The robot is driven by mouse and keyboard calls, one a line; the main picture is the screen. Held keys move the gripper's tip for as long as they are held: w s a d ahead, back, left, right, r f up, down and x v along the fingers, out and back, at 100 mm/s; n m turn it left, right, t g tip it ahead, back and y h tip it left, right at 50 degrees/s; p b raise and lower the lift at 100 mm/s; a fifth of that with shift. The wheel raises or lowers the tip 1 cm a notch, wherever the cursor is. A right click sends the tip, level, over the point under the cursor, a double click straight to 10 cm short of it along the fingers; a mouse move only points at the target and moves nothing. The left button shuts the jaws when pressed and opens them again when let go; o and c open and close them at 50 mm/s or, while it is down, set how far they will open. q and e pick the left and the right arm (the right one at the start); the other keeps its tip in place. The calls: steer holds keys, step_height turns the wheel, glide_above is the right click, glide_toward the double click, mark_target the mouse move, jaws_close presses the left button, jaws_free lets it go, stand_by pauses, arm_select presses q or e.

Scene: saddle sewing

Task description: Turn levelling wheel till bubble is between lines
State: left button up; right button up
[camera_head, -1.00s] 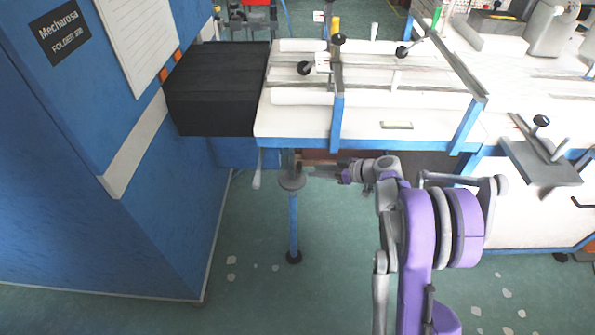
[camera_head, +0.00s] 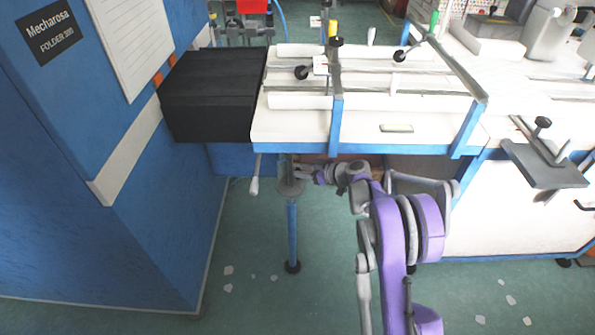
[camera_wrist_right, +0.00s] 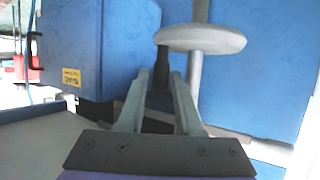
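My right gripper (camera_head: 303,173) is at the wheel's right side, under the table edge. In the wrist view its fingers (camera_wrist_right: 162,77) stand apart, with a dark upright cylinder (camera_wrist_right: 161,66) between the tips in the picture, beside the wheel's rim; I cannot tell whether they touch it. A small pale-yellow level (camera_head: 396,128) is on the table front; its bubble is too small to read. My left gripper is out of view.
A lever with a pale handle (camera_head: 254,186) hangs left of the wheel. A black bellows cover (camera_head: 208,95) and a blue cabinet (camera_head: 120,240) stand left.

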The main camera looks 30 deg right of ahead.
jaws_close()
steer(key=shift+s+h, duration=0.1)
steer(key=shift+h, duration=0.2)
steer(key=m+h, duration=0.1)
steer(key=m+t+h, duration=0.1)
steer(key=m, duration=0.1)
steer(key=shift+s+h+p, duration=0.3)
steer(key=shift+s+p, duration=0.1)
steer(key=shift+s+m+t+h, duration=0.3)
steer(key=shift+m+h, duration=0.5)
steer(key=shift+h, duration=0.2)
steer(key=shift+s+f+m+h+b, duration=0.15)
steer(key=shift+m+h+b, duration=0.15)
steer(key=shift+m+h, duration=0.4)
steer(key=shift+s+m+h+b, duration=0.3)
steer(key=shift+m+h+b, duration=0.55)
steer(key=shift+h, duration=0.25)
